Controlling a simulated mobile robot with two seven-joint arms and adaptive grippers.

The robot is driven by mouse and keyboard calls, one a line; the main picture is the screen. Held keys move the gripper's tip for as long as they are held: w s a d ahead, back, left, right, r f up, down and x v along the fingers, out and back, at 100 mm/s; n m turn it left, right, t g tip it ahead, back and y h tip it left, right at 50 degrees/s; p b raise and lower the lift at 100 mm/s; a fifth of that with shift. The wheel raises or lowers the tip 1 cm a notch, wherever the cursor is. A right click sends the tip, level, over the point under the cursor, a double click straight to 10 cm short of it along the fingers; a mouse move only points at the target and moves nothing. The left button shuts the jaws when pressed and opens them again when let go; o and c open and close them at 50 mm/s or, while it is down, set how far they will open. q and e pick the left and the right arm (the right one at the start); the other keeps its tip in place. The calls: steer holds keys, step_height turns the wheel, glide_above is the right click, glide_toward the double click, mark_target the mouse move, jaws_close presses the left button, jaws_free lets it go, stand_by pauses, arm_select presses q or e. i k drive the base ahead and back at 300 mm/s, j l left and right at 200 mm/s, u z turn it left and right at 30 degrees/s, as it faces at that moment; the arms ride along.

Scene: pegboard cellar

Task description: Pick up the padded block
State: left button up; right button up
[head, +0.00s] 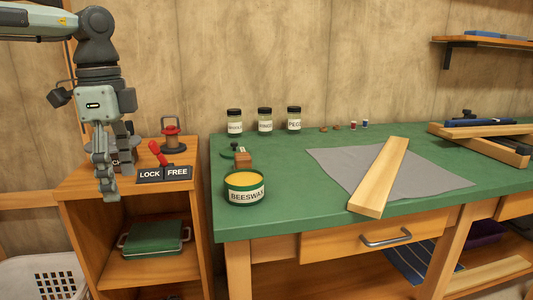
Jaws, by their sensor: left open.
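A small brown wooden block (243,160) sits on the green bench top near its left end, behind the beeswax tin. It looks like the padded block, but a pad on it is too small to make out. My left gripper (114,178) points down at the left, over the small wooden cabinet's top and front edge. It is open with nothing seen between its fingers, well to the left of the block and apart from it. My right gripper is not in view.
An open beeswax tin (244,188) stands in front of the block. A lever with a LOCK/FREE plate (164,174) and a red-topped fixture (172,137) stand near my gripper. Jars (265,121) line the back. A plank (382,176) lies on grey cloth (434,181).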

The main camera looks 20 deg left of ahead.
mark_target(242, 160)
steer(key=i+l, duration=0.15)
steer(key=i, duration=0.2)
steer(key=i+l, duration=0.2)
steer(key=i, duration=0.15)
steer(key=i+l, duration=0.15)
steer(key=i, duration=0.25)
